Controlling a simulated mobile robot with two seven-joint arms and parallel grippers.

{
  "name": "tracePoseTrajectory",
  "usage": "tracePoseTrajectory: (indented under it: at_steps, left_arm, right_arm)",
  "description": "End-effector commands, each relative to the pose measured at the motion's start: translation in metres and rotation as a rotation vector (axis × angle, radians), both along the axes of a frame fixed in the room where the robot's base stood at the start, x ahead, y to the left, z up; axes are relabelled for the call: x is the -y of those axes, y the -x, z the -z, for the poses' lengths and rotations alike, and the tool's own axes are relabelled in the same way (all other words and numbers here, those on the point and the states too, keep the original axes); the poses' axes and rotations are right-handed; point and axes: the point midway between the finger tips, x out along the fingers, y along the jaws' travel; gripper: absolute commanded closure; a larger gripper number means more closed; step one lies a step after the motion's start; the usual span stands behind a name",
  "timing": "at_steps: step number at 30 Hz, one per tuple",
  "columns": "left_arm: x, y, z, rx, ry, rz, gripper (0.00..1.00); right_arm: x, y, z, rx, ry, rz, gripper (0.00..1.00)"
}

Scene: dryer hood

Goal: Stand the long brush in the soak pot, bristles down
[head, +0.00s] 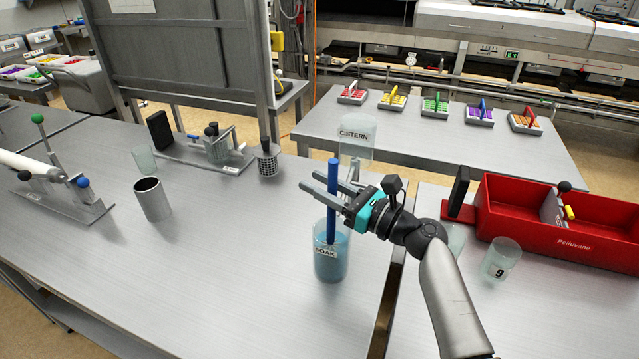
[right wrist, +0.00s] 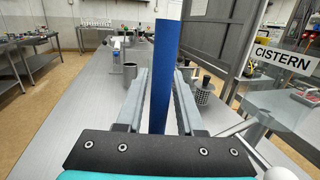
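The long brush (head: 333,185) has a blue handle and stands upright in the soak pot. Its lower end is hidden in the pot, so I cannot see the bristles. The soak pot (head: 330,266) is a clear cylinder with blue liquid and a SOAK label, standing near the table's right edge. My right gripper (head: 328,188) is above the pot with its fingers on either side of the handle. In the right wrist view the handle (right wrist: 164,75) runs between the fingers with narrow gaps, so the gripper looks open around it. My left gripper is not in view.
The clear CISTERN vessel (head: 358,136) stands just behind the gripper. A red bin (head: 570,235) and a clear cup marked 9 (head: 501,259) are on the right. A metal cup (head: 153,199) and a mesh cup (head: 268,162) stand left.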

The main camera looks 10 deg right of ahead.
Motion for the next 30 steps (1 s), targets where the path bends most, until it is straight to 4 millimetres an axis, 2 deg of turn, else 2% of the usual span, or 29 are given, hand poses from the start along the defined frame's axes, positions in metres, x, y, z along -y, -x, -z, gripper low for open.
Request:
tracePoseTrajectory:
  at_steps: [1, 5, 16, 20, 30]
  left_arm:
    - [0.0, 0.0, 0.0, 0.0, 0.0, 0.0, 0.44]
    - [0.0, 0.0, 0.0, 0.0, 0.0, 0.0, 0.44]
    - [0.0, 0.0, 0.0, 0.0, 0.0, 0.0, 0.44]
    - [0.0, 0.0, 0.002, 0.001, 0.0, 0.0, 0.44]
    - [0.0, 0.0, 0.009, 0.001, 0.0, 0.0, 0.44]
  right_arm:
    - [0.0, 0.0, 0.0, 0.0, 0.0, 0.0, 0.57]
    - [0.0, 0.0, 0.0, 0.0, 0.0, 0.0, 0.44]
    - [0.006, 0.007, 0.002, -0.003, 0.001, 0.001, 0.44]
    - [0.02, 0.023, 0.004, -0.003, 0.005, 0.001, 0.44]
    - [0.072, 0.083, 0.011, -0.004, 0.003, 0.001, 0.44]
